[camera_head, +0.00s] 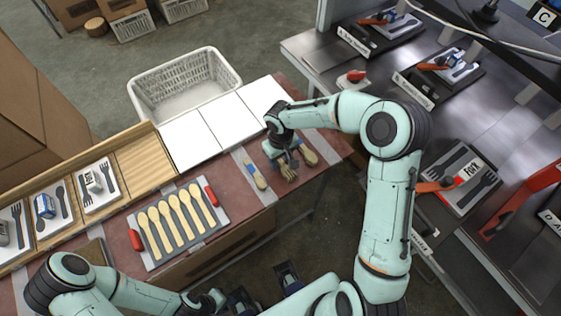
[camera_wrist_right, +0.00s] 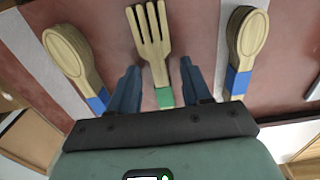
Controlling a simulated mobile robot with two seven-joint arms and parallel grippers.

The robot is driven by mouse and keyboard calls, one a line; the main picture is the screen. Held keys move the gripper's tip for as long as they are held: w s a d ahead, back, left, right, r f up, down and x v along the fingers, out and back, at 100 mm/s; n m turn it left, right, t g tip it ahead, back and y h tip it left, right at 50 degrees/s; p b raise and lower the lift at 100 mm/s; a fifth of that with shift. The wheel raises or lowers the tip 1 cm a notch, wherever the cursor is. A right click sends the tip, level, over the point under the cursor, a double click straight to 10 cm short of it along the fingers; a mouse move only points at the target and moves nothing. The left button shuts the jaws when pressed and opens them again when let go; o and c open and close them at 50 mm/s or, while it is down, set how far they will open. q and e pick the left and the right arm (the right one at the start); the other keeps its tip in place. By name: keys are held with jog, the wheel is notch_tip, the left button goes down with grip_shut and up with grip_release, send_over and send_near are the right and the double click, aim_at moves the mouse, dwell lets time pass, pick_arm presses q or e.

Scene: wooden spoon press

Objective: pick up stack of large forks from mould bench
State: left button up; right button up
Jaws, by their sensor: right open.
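A wooden fork stack with a green band (camera_wrist_right: 152,45) lies on the red-brown bench (camera_head: 226,198); in the head view, its tines (camera_head: 290,175) stick out beside my right gripper (camera_head: 282,158). In the right wrist view, my right gripper (camera_wrist_right: 160,90) is open, with one finger on each side of the fork handle and a gap on both sides. The tines point away from the gripper. My left gripper (camera_head: 264,284) is low in the head view, off the bench, with its dark fingers apart and nothing seen between them.
Blue-banded spoon stacks flank the forks, one left (camera_wrist_right: 70,55) and one right (camera_wrist_right: 245,45). A grey mould with several spoons (camera_head: 178,226) lies further left. White panels (camera_head: 213,130) and a white basket (camera_head: 186,92) are behind. A metal press table (camera_head: 470,130) stands at right.

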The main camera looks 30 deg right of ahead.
grip_shut()
